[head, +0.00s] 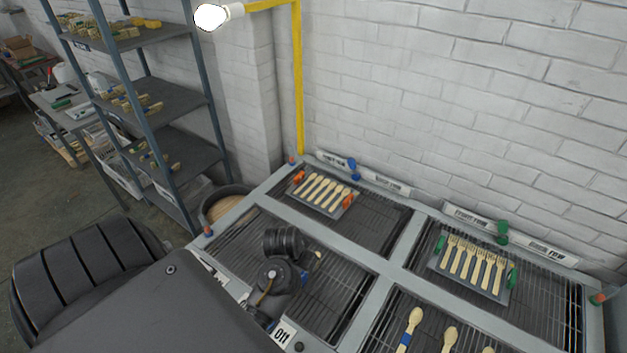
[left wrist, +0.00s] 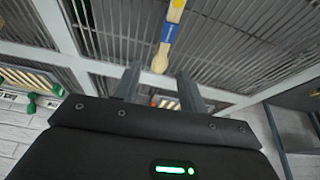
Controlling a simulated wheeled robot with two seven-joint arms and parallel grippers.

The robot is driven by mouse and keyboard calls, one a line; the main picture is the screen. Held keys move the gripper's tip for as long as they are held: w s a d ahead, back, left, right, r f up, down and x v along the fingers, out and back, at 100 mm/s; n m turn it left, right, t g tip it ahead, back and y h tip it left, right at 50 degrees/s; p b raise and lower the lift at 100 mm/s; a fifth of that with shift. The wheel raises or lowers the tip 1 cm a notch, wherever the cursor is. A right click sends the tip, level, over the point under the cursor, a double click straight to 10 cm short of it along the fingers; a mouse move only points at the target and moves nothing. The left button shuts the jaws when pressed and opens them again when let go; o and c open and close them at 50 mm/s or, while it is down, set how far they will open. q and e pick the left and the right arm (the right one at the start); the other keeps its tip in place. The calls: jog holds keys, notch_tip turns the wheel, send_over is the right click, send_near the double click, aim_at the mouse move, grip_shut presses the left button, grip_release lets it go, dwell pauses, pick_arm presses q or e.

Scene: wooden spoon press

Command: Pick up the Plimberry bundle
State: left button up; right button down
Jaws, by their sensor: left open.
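No Plimberry name is readable on any label. A wooden spoon bundle with a blue band (left wrist: 169,32) lies on a wire rack in the left wrist view, just beyond and between the fingertips of my left gripper (left wrist: 160,72). The gripper is open, and no contact with the bundle shows. In the head view a wooden end (head: 318,254) pokes out beside my dark left wrist over the front-left rack; the wrist hides most of the bundle and the fingers. My right gripper is not in view.
An orange-clipped spoon tray (head: 322,211) lies on the back-left rack, a green-clipped fork tray (head: 466,284) on the back-right. Loose spoons, one blue-banded (head: 408,330), lie on the front-right rack. Grey frame bars (head: 403,246) divide the racks. A shelf unit (head: 150,95) stands left.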

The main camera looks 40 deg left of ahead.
aim_at(304, 273)
pick_arm(q)
notch_tip(304, 273, down, 2)
jog(key=shift+s+a, duration=0.1)
jog(key=shift+a, duration=0.05)
jog(key=b+x, duration=0.2)
jog(key=shift+a+f, duration=0.15)
jog(key=shift+f, duration=0.2)
jog(key=shift+w+f+b, duration=0.2)
jog(key=shift+w+b, duration=0.1)
jog(key=shift+b, duration=0.05)
jog(key=shift+w, duration=0.1)
jog(key=shift+f+b, duration=0.3)
jog(key=shift+b, duration=0.05)
jog(key=b+x, duration=0.4)
jog(key=shift+f+b, duration=0.35)
jog(key=shift+b, duration=0.05)
jog(key=shift+w+r, duration=0.1)
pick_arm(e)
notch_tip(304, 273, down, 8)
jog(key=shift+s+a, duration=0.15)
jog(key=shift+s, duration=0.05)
pick_arm(q)
grip_shut()
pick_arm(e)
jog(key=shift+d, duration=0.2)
